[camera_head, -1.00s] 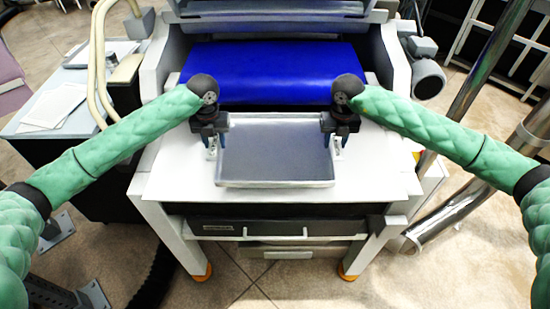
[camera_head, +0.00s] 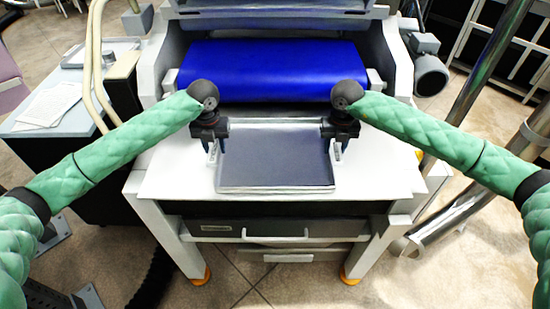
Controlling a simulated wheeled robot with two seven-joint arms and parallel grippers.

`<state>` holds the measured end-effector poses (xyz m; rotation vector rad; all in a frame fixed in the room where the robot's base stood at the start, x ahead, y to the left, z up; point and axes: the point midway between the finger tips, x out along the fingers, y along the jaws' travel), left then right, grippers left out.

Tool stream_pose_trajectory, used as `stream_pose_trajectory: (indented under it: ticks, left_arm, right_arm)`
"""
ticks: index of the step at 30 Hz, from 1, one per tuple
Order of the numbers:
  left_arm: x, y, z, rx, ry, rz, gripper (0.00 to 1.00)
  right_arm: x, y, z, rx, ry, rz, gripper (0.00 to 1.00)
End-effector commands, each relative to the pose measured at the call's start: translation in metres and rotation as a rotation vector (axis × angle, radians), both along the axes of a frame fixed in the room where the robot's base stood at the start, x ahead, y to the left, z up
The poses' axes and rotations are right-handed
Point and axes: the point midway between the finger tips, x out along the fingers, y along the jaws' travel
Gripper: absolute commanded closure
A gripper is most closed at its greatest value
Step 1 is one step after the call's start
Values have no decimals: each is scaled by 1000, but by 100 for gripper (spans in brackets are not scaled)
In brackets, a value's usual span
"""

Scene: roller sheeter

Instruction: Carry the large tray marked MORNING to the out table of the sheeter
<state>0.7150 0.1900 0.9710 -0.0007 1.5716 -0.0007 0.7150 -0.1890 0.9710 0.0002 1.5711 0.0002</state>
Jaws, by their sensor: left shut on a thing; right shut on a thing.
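A large grey rectangular tray (camera_head: 275,162) with a pale rim is at the white out table (camera_head: 175,182) of the sheeter. It looks empty, and no MORNING mark can be read on it. I cannot tell whether it rests on the table or hangs just above it. My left gripper (camera_head: 212,156) is shut on the tray's left side near the far corner. My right gripper (camera_head: 338,153) is shut on its right side near the far corner. The gripper bodies hide parts of the rim there.
The sheeter's blue belt or roller (camera_head: 270,70) lies just behind the tray. A side table with papers (camera_head: 50,103) stands at the left. Metal posts (camera_head: 487,75) stand at the right. The white table is bare on both sides of the tray.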

Motion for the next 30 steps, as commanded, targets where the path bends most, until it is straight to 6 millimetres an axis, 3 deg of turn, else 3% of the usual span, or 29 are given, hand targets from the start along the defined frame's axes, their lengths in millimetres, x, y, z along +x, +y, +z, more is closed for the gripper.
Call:
stream_pose_trajectory:
  ticks: [4,5,8,20,30]
  left_arm:
    - [1,2,-8,3,0,2,100]
    - [0,2,-6,3,0,2,59]
    - [0,2,-6,2,0,2,41]
    - [0,0,1,0,-1,0,41]
    - [1,1,59,1,-3,0,41]
  right_arm:
    - [1,-2,-8,-3,-1,-2,100]
    - [1,-2,-7,-3,0,-3,59]
    - [0,-2,-6,-2,0,-2,41]
    - [0,0,-6,-1,0,0,41]
    - [0,0,-6,0,0,0,41]
